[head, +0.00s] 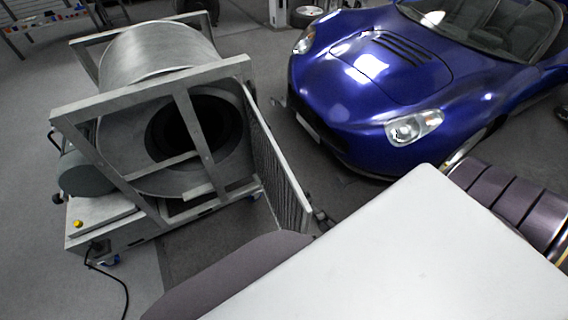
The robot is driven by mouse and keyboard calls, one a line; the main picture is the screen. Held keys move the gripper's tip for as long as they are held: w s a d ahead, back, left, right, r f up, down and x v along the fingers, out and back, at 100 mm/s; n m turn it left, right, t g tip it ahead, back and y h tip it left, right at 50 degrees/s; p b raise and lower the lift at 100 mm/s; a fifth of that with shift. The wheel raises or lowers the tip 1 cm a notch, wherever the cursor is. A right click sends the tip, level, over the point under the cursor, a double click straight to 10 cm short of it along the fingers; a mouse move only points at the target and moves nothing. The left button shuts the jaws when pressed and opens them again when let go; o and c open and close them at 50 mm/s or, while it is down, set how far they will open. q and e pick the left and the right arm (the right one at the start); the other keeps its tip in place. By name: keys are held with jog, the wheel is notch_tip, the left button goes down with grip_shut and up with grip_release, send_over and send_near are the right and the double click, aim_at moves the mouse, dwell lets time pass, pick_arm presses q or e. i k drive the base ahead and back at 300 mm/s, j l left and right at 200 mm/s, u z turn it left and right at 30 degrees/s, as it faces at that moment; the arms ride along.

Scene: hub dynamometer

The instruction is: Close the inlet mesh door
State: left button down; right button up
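The inlet mesh door (277,165) hangs on the right side of the fan's grey metal frame (150,90). It stands open, swung out from the frame toward me, and I see it at a steep angle. The round dark inlet (218,130) behind the frame bars is uncovered. A small dark part of what looks like my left gripper (321,218) shows beside the lower free edge of the door. I cannot tell whether it touches the door, and its fingers are mostly hidden. My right gripper is not in view.
A blue sports car (370,75) stands to the right, behind the door. The fan has a base with a yellow button (78,223) and a black cable (118,284) on the floor. My own pale body and arm links cover the lower right.

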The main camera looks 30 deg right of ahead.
aim_at(307, 212)
jog(key=k+l+u, duration=0.1)
jog(key=l, duration=0.25)
jog(key=k+l+u, duration=0.1)
jog(key=l, duration=0.3)
jog(key=k+l, duration=0.1)
jog(key=l, duration=0.65)
jog(key=k+l+u, duration=0.15)
jog(key=l, duration=0.3)
jog(key=i, duration=0.05)
